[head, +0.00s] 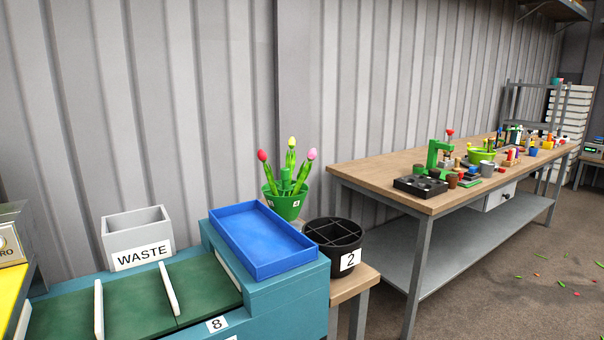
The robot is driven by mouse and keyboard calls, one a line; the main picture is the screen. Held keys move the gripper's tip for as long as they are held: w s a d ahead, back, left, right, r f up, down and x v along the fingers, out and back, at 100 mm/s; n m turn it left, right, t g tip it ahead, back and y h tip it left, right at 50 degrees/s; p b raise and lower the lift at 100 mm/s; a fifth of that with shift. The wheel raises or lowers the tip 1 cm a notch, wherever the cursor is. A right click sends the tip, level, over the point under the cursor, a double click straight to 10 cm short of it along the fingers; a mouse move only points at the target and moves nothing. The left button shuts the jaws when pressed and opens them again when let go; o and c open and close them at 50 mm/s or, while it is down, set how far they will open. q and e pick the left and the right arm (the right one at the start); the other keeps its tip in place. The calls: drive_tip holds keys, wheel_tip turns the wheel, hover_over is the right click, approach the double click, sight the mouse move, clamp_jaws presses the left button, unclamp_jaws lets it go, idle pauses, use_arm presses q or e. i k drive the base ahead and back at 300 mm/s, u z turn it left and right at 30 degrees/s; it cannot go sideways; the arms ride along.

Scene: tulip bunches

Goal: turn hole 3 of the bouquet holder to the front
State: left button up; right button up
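The green bouquet holder (283,211) stands behind the blue tray, near the wall. Three tulips stand up in it: a red one (262,156), a yellow one (291,143) and a pink one (311,155). A green post rises among their stems. Two small white labels show on its side; the right one (296,203) looks like a 4, and the left one (270,202) is too small to read surely. The hole openings are hidden from this angle. Neither of my grippers is in view.
An empty blue tray (252,268) lies on the teal conveyor housing (290,299). A black divided bucket (320,256) marked 2 stands to the holder's right. A WASTE bin (158,219) is at the left. A cluttered workbench (385,165) stands at the right.

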sight(288, 206)
drive_tip(key=z, duration=1.7)
drive_tip(key=i, duration=2.6)
drive_tip(key=u, duration=3.7)
